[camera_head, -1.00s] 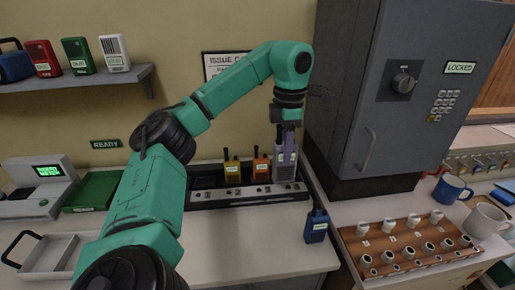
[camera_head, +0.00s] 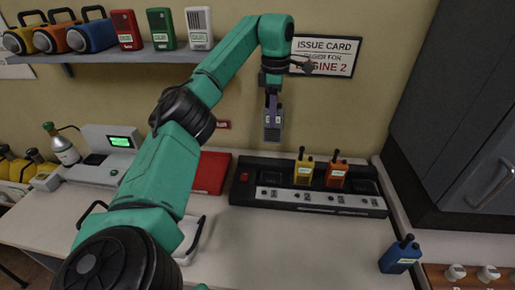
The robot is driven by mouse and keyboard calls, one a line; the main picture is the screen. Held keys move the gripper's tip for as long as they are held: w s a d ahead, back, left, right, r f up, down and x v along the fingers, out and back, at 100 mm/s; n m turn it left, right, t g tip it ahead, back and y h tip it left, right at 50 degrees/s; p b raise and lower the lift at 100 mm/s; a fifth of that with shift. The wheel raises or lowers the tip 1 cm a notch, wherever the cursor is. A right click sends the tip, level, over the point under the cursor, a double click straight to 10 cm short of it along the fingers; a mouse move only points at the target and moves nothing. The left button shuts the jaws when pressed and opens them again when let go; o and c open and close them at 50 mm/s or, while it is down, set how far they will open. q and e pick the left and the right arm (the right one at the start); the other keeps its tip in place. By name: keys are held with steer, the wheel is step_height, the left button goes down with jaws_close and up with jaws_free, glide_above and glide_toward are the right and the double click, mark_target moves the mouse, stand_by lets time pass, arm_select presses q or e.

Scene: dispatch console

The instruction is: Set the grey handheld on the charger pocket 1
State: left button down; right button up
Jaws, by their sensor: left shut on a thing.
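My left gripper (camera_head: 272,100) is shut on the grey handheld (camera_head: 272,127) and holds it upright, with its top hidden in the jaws. The handheld hangs clear above the left part of the dark charger (camera_head: 350,201), apart from it. The charger has a row of pockets with small labels along its front. Its left pocket (camera_head: 267,171) looks empty. A yellow handheld (camera_head: 303,172) and an orange handheld (camera_head: 336,175) stand in the middle pockets, and the right pocket (camera_head: 365,186) looks empty. My right gripper is not in view.
A blue handheld (camera_head: 399,258) stands on the counter, front right. A red tray (camera_head: 211,172) lies left of the charger, near a terminal (camera_head: 110,146). A shelf (camera_head: 120,56) holds radios and lamps at upper left. A grey cabinet (camera_head: 455,130) stands at right. Counter before the charger is clear.

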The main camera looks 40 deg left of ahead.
mark_target(274, 139)
arm_select(q)
steer(key=f, duration=0.3)
steer(key=f+p, duration=0.1)
steer(key=f, duration=0.4)
steer(key=shift+d+f+p, duration=0.35)
steer(key=shift+f, duration=0.05)
steer(key=f+p, duration=0.1)
steer(key=f, duration=0.8)
steer(key=shift+a+f+p, duration=0.1)
steer(key=shift+a+p, duration=0.1)
steer(key=shift+p, duration=0.15)
steer(key=c, duration=0.5)
jaws_free()
steer(key=shift+o, duration=0.5)
steer(key=shift+d, duration=0.1)
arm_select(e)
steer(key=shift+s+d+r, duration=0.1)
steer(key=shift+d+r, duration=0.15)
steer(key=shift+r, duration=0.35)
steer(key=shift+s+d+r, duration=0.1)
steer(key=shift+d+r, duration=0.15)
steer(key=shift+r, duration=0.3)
